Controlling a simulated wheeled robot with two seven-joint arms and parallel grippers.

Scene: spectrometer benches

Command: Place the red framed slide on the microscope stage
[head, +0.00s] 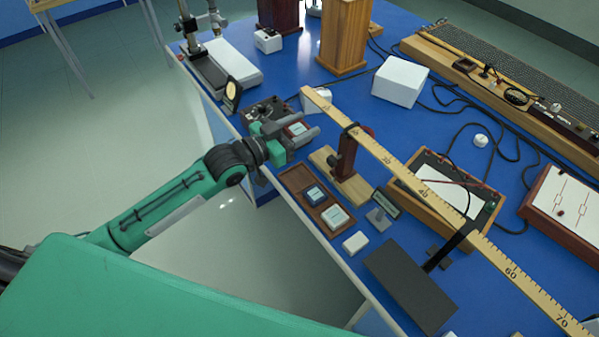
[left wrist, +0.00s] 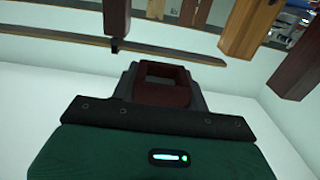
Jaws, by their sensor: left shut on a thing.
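The red framed slide (head: 297,129) has a dark red frame and a pale centre. My left gripper (head: 306,127) is shut on it, one finger on each side, above the near edge of the blue bench. In the left wrist view its dark red frame (left wrist: 165,88) sits between the dark fingers. A stand with a column (head: 190,27) and a dark base is at the far left end of the bench; I cannot tell surely that it is the microscope, and its stage is not clear. My right gripper is not in view.
A wooden tray (head: 281,174) holds two other framed slides and has bare space at its far end. A dark box with knobs (head: 266,112) and a round-headed stand (head: 232,92) are near the gripper. A long yellow ruler (head: 400,176) crosses the bench on a wooden support.

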